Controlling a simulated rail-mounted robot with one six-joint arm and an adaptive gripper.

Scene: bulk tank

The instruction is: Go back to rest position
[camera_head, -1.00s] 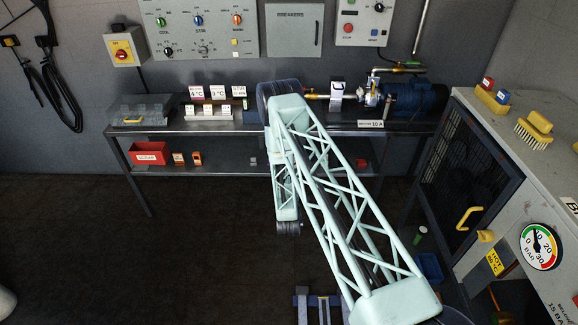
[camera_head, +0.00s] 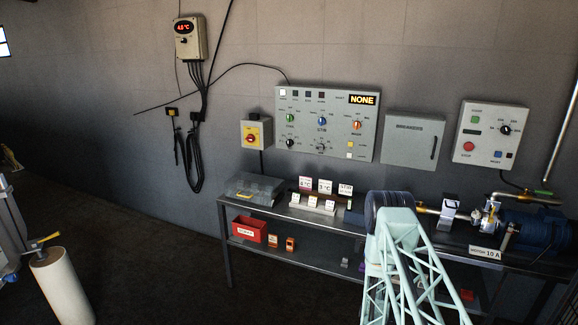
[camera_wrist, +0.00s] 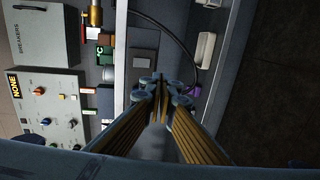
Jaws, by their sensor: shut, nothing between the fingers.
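My gripper (camera_wrist: 163,86) shows in the wrist view with its fingers together and nothing between them. It points down toward the steel bench, over or close to its front edge; the exact height is hard to tell. In the head view my gripper cannot be made out; only my pale green lattice arm shows at the lower right, in front of the bench (camera_head: 290,221). No object is in my grasp.
The control panel (camera_head: 325,122), breaker box (camera_head: 414,140) and start-stop box (camera_head: 489,135) hang on the wall. A red bin (camera_head: 249,230) is on the lower shelf. A blue motor (camera_head: 540,232) stands at right. Open floor lies left of the bench.

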